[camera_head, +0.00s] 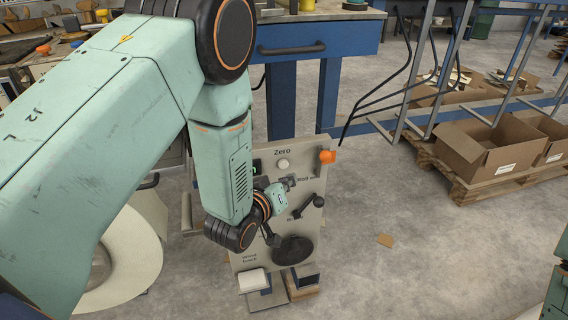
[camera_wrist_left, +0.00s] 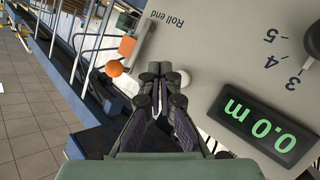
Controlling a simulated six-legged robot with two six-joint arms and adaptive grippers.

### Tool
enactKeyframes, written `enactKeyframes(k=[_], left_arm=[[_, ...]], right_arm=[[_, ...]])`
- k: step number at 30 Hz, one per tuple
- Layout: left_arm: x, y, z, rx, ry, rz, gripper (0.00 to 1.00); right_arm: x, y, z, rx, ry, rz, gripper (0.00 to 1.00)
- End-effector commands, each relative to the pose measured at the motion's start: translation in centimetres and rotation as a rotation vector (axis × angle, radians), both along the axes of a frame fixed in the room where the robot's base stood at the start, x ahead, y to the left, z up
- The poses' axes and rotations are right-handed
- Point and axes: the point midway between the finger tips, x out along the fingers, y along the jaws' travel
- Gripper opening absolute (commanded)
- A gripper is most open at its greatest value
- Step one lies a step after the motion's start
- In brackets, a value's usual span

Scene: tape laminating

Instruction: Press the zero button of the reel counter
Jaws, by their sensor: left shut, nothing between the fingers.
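The reel counter panel (camera_head: 305,228) stands upright in the middle of the head view. Its round white zero button (camera_head: 282,163) sits under the word "Zero". My left gripper (camera_head: 289,182) is shut and empty, in front of the panel just below the button in the picture. In the left wrist view, the shut fingertips (camera_wrist_left: 154,70) are beside the white button (camera_wrist_left: 184,78) and partly cover it. I cannot tell whether they touch it. The display (camera_wrist_left: 259,120) reads 0.0 m in green. My right gripper is out of view.
An orange knob (camera_head: 327,156) sits at the panel's upper right, with a black lever (camera_head: 312,203) and black round handle (camera_head: 292,250) below. A large white roll (camera_head: 140,255) stands left. A cardboard box (camera_head: 487,148) lies on a pallet right. Floor between is mostly clear.

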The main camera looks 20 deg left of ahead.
Motion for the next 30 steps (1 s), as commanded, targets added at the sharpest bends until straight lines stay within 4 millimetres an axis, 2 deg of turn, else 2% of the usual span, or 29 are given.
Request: enactKeyframes(k=[11,30], left_arm=[[-2.4,-1.6,0.1,0.001,0.001,-0.001,0.0],[-2.4,-1.6,0.0,0.0,-0.001,0.0,0.0]], right_arm=[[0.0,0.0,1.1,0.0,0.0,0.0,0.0],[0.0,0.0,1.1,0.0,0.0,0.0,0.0]])
